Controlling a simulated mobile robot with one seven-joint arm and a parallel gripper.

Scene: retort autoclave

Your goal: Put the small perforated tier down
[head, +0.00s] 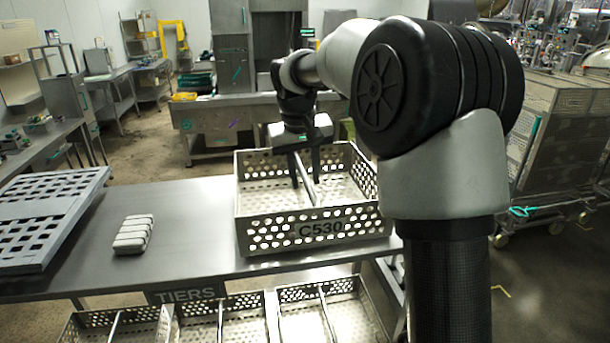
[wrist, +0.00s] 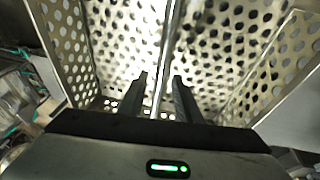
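The small perforated tier (head: 262,238) is a metal box with round holes and a C530 label on its front. In the head view it sits level at the right end of the steel table (head: 190,215), seemingly resting on the top. A thin bar (wrist: 168,35) runs across its middle. My gripper (head: 304,183) reaches down into the tier from above. In the wrist view the two fingers of my gripper (wrist: 160,82) stand on either side of the bar, with a visible gap on each side. The fingers look open around it, not clamped.
A stack of pale pouches (head: 133,235) lies left of the tier, with bare tabletop between. More perforated tiers (head: 245,303) stand below, near a TIERS sign (head: 187,294). A wheeled cage (head: 560,130) stands at right.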

